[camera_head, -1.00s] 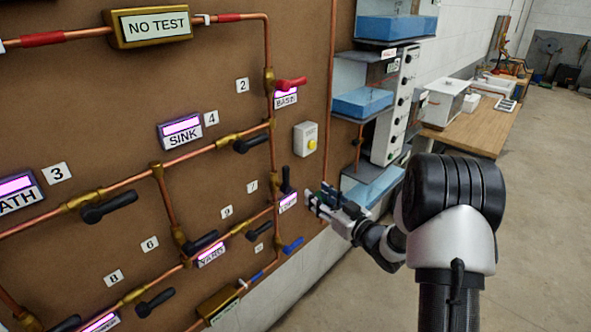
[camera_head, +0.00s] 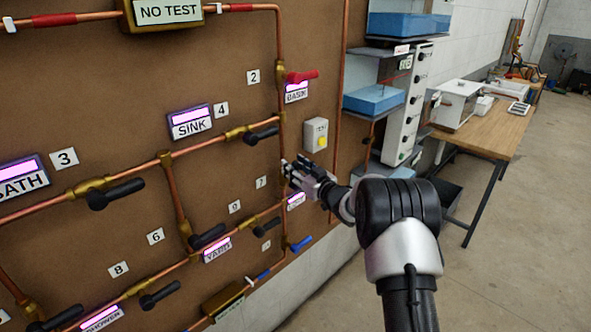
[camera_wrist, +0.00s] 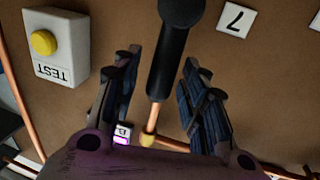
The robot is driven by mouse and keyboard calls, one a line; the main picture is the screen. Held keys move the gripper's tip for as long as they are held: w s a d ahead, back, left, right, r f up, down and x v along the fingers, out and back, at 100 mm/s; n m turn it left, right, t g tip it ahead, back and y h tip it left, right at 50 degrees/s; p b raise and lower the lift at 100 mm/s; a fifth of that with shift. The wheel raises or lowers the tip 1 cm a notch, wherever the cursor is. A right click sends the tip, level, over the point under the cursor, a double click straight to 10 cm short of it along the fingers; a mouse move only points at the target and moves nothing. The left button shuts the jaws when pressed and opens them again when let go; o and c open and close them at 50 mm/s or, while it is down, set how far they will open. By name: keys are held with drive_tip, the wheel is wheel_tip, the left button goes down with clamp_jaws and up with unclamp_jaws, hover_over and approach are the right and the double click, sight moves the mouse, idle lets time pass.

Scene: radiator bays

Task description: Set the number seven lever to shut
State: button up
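The number seven lever is a black handle (camera_wrist: 175,60), seen in the wrist view between my two fingers and lying along the copper pipe. Its white tag reads 7 in the head view (camera_head: 261,183) and shows upside down in the wrist view (camera_wrist: 237,19). My gripper (camera_wrist: 160,68) is open, one finger on each side of the handle, with gaps visible on both sides. In the head view my gripper (camera_head: 288,173) is at the right-hand vertical pipe, and it hides the lever there.
A box with a yellow TEST button (camera_wrist: 43,43) sits close beside my gripper; it also shows in the head view (camera_head: 315,134). A red lever (camera_head: 302,76) is above. A blue lever (camera_head: 300,244) and lit purple label (camera_head: 297,200) are below. Shelves (camera_head: 373,98) stand right.

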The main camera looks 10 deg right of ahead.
drive_tip(key=shift+c, duration=0.6)
clamp_jaws()
